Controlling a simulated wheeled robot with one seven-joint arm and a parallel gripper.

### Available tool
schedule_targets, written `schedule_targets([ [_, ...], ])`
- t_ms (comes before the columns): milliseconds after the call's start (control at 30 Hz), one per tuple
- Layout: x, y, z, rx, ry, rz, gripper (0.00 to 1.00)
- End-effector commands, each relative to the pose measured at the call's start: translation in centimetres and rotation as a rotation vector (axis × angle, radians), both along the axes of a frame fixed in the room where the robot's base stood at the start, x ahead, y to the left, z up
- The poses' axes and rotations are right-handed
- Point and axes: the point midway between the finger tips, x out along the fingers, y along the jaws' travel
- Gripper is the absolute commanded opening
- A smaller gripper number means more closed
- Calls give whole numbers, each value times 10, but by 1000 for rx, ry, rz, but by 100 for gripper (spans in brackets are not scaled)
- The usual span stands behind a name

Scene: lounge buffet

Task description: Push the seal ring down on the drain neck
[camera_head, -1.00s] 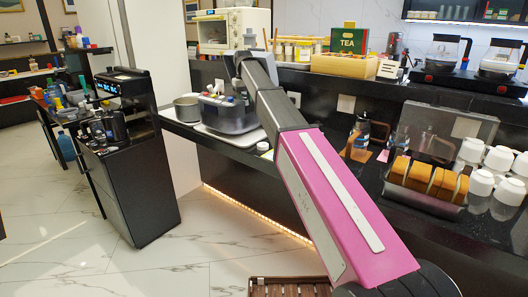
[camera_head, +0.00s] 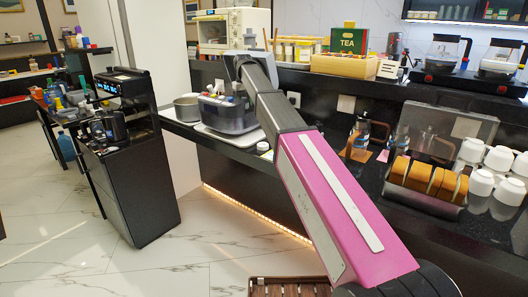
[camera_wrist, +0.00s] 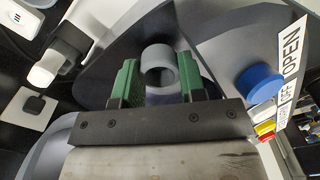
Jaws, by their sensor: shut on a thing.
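In the wrist view my gripper (camera_wrist: 158,80) has two green fingers, one on each side of a short grey ring (camera_wrist: 158,52), and is shut on this seal ring. In the head view my arm reaches to the grey tub (camera_head: 228,117) on the counter; my fingers and the ring are hidden there.
Beside the fingers in the wrist view are a blue round cap (camera_wrist: 260,83) and an OPEN label (camera_wrist: 291,62). A metal pot (camera_head: 187,108) stands left of the tub. A tea box (camera_head: 348,41) and a wooden box (camera_head: 343,64) stand on the shelf behind.

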Motion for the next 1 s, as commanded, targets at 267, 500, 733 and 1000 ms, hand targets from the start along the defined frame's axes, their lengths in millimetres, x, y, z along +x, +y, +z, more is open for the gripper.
schedule_targets([
  [267, 0, 0, -5, 0, 1, -1, 0],
  [500, 0, 0, -9, 0, 1, -1, 0],
  [733, 0, 1, -9, 1, 0, 0, 67],
  [1000, -1, 2, -9, 2, 2, 1, 52],
])
